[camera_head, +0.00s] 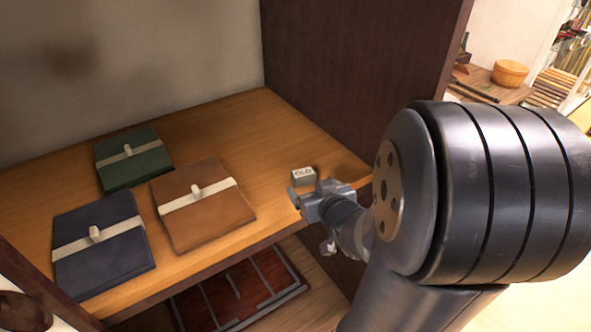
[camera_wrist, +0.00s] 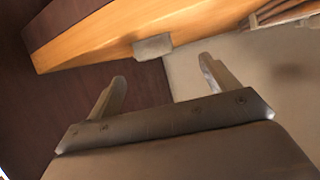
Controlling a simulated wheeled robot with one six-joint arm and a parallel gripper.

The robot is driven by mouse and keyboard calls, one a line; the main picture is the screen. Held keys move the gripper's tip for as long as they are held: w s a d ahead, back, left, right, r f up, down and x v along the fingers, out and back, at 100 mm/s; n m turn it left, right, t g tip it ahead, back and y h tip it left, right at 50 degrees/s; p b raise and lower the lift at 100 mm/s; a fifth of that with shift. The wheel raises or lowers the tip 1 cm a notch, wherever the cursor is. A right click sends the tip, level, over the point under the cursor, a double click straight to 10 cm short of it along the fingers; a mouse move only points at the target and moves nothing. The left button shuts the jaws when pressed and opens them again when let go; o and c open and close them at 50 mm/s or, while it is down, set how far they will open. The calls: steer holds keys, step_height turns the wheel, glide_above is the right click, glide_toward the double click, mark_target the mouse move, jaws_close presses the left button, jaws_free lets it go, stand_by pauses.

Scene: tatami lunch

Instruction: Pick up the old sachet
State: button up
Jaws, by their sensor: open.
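The old sachet (camera_head: 303,175) is a small pale grey block with dark lettering that appears to read "OLD". It lies on the wooden shelf near its right end, close to the dark side panel. My gripper (camera_head: 297,199) is at the shelf's front edge, just in front of the sachet in the head view. In the wrist view a pale grey block (camera_wrist: 153,46), likely the sachet, sits at the wood's edge beyond the fingertips. My gripper (camera_wrist: 162,72) is open there with nothing between its fingers. Any gap between fingers and sachet is hard to judge.
The shelf (camera_head: 273,147) also holds a green folder (camera_head: 120,172), a brown folder (camera_head: 217,216) and a navy folder (camera_head: 84,255), each with a pale band. The dark side panel (camera_head: 355,75) rises right of the sachet. A red tray with dividers (camera_head: 225,301) lies below the shelf.

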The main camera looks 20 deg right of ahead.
mark_target(305, 177)
steer(key=b+x, duration=0.1)
steer(key=x, duration=0.3)
steer(key=shift+w+f, duration=0.1)
steer(key=shift+f, duration=0.1)
steer(key=shift+d+b+x, duration=0.15)
steer(key=shift+d+x, duration=0.05)
steer(key=shift+x, duration=1.15)
steer(key=shift+d+b+x, duration=0.15)
steer(key=shift+d+x, duration=0.05)
steer(key=shift+x, duration=1.15)
steer(key=shift+r, duration=0.25)
steer(key=shift+c, duration=0.5)
steer(key=c, duration=1)
